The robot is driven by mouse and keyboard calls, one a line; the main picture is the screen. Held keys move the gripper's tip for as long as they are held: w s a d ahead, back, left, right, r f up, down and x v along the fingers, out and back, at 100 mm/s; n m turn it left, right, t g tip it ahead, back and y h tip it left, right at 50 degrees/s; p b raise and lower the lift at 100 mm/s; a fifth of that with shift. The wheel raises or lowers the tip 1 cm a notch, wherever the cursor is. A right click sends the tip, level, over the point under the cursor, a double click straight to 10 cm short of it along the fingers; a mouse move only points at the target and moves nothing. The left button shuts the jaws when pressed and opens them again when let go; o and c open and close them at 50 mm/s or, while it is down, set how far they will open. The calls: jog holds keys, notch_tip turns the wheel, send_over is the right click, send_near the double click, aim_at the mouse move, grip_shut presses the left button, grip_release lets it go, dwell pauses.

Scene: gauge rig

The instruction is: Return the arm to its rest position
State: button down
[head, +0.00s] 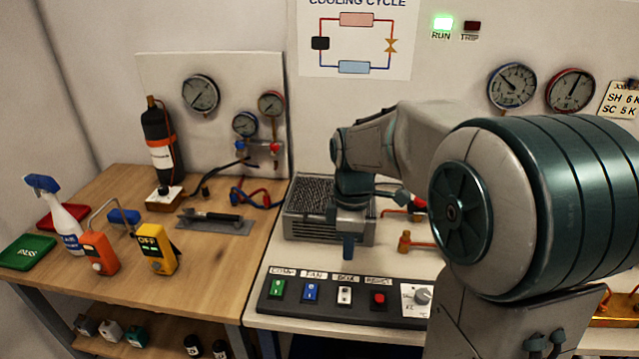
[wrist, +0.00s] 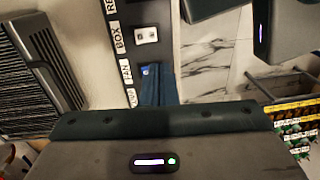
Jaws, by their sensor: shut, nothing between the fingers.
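My arm reaches in from the right in the head view, and its large joint covers much of the right side. My gripper (head: 348,246) points down above the white bench, at the front of the grey condenser unit (head: 300,228) and behind the switch panel. Its fingers are together, with nothing seen between them. In the wrist view the shut blue fingers (wrist: 157,86) show beside the switch panel (wrist: 119,68). Whether the gripper touches the condenser unit cannot be told.
The switch panel (head: 337,300) lies along the bench front. Copper valves (head: 405,240) stand right of the gripper. The wooden table (head: 215,255) at left holds a black cylinder (head: 160,140), a spray bottle (head: 62,220), and orange (head: 100,254) and yellow (head: 157,252) meters. Gauges (head: 512,86) hang behind.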

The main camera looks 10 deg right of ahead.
jog(key=s+d+m+t, duration=0.1)
jog(key=s+m+t, duration=0.3)
jog(key=s+m, duration=1)
jog(key=shift+s+d+r+m, duration=0.2)
jog(key=shift+s+r+m, duration=0.1)
jog(key=shift+r+m, duration=0.1)
